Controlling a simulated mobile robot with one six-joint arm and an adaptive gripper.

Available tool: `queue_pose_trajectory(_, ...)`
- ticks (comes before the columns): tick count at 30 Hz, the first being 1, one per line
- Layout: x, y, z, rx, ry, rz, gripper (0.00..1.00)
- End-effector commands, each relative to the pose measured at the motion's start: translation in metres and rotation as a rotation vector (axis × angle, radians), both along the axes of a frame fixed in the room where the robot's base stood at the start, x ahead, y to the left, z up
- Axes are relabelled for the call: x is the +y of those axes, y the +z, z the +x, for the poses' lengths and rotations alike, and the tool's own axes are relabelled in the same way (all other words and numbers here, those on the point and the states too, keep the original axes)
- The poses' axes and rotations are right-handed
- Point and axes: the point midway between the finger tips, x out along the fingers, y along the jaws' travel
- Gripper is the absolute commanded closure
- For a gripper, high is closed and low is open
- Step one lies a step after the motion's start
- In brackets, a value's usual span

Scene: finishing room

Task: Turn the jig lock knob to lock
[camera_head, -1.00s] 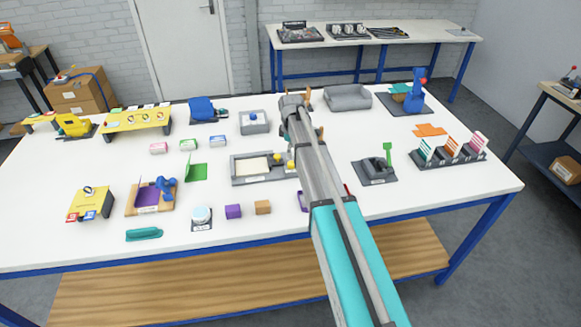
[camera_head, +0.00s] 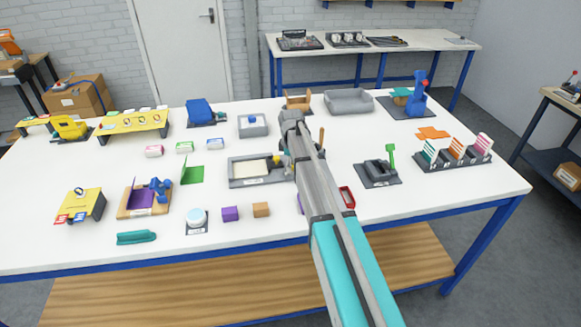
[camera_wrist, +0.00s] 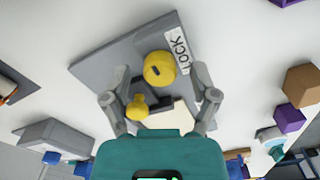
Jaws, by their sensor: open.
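The grey jig (camera_head: 236,181) lies on the white table, left of my arm in the head view, with a pale piece (camera_head: 254,167) in it. In the wrist view the jig plate (camera_wrist: 103,62) carries a white LOCK label (camera_wrist: 180,52). Beside the label is a round yellow knob (camera_wrist: 158,68) with a dark mark on top. A second yellow part (camera_wrist: 137,106) sits nearer my palm. My gripper (camera_wrist: 160,72) is open and empty, its fingers on either side of the round knob in the picture. The remaining height above it is unclear. My arm hides the jig's right end in the head view.
A purple block (camera_head: 230,214) and an orange-brown block (camera_head: 261,210) stand in front of the jig. A grey fixture with a green lever (camera_head: 378,172) is to the right. Bare table lies between these.

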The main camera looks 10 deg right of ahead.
Motion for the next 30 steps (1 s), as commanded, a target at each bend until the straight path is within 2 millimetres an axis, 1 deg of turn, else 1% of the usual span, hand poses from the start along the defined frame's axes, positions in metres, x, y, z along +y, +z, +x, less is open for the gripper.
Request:
queue_pose_trajectory(9, 0.0002, -0.0004, 0.0, 0.0, 0.0, 0.0, 0.24)
queue_pose_trajectory(11, 0.0002, -0.0005, 0.0, 0.0, 0.0, 0.0, 0.33)
queue_pose_trajectory(12, 0.0003, -0.0005, 0.0, 0.0, 0.0, 0.0, 0.4)
queue_pose_trajectory(17, 0.0003, -0.0005, 0.0, 0.0, 0.0, 0.0, 0.7)
queue_pose_trajectory(21, 0.0003, -0.0005, 0.0, 0.0, 0.0, 0.0, 0.96)
queue_pose_trajectory(22, 0.0003, -0.0005, 0.0, 0.0, 0.0, 0.0, 1.0)
queue_pose_trajectory(30, 0.0007, -0.0005, 0.0, 0.0, -0.013, 0.001, 1.0)
